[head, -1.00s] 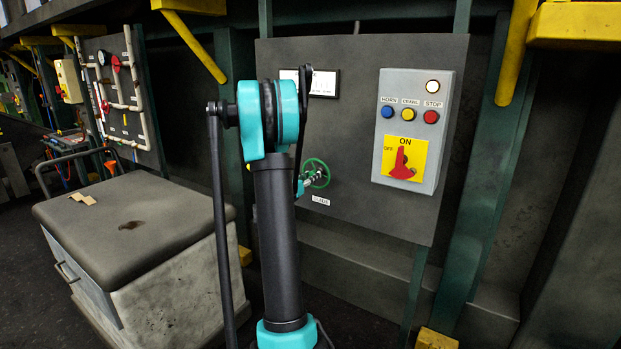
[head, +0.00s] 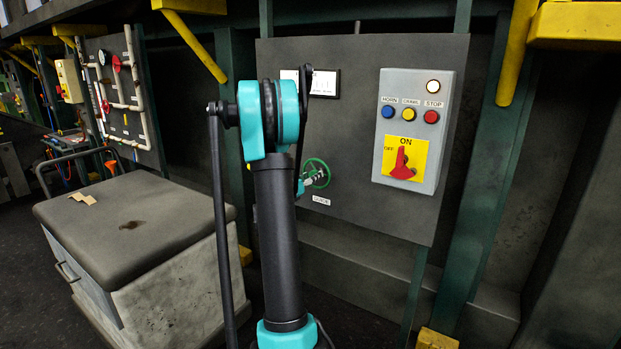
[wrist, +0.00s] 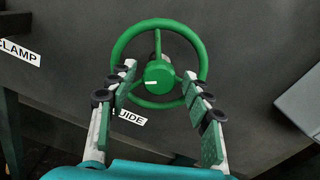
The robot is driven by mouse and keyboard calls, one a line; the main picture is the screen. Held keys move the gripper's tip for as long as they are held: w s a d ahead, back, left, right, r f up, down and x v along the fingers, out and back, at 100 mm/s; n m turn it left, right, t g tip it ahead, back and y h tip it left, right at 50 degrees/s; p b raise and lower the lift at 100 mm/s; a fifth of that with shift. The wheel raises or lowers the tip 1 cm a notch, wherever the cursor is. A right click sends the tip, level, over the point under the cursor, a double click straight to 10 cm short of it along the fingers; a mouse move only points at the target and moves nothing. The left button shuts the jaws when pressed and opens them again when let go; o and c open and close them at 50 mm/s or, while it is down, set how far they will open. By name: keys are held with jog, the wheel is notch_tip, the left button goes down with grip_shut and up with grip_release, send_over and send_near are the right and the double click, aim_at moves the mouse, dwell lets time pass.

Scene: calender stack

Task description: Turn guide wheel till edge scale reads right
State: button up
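The green guide wheel (wrist: 203,57) is in the middle of the wrist view, with a green hub (wrist: 158,77) bearing a white mark that points left. My gripper (wrist: 158,88) is open, with one finger on each side of the hub, over the lower part of the rim. Whether the pads touch the wheel I cannot tell. In the head view the wheel (head: 309,164) is on the grey panel, partly hidden by my arm. A white scale window (head: 325,83) is above it, partly covered by my arm; its reading is too small to make out.
A grey control box (head: 445,140) with blue, yellow and red buttons and a red rotary switch (head: 402,165) is right of the wheel. A GUIDE label (wrist: 131,119) is below the wheel. A grey-topped cabinet (head: 135,215) stands at the left.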

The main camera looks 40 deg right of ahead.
jog(key=shift+a, duration=0.1)
jog(key=v, duration=1.1)
jog(key=shift+s+a, duration=0.15)
jog(key=shift+a, duration=0.25)
jog(key=s+a+f+m+g+y, duration=0.1)
jog(key=s+a+f+m+y, duration=0.4)
jog(key=a, duration=0.5)
jog(key=s+a+f+m+g+y, duration=0.1)
jog(key=s+a+f+m+y, duration=0.5)
jog(key=s+a+m, duration=0.4)
jog(key=s+a+f+m+y, duration=0.5)
jog(key=s+a+m, duration=0.3)
jog(key=a+m, duration=0.3)
jog(key=shift+s+a+f+g+y, duration=0.3)
jog(key=shift+a+f+g, duration=0.1)
jog(key=shift+f, duration=0.3)
jog(key=shift+w, duration=0.1)
dwell(2.5)
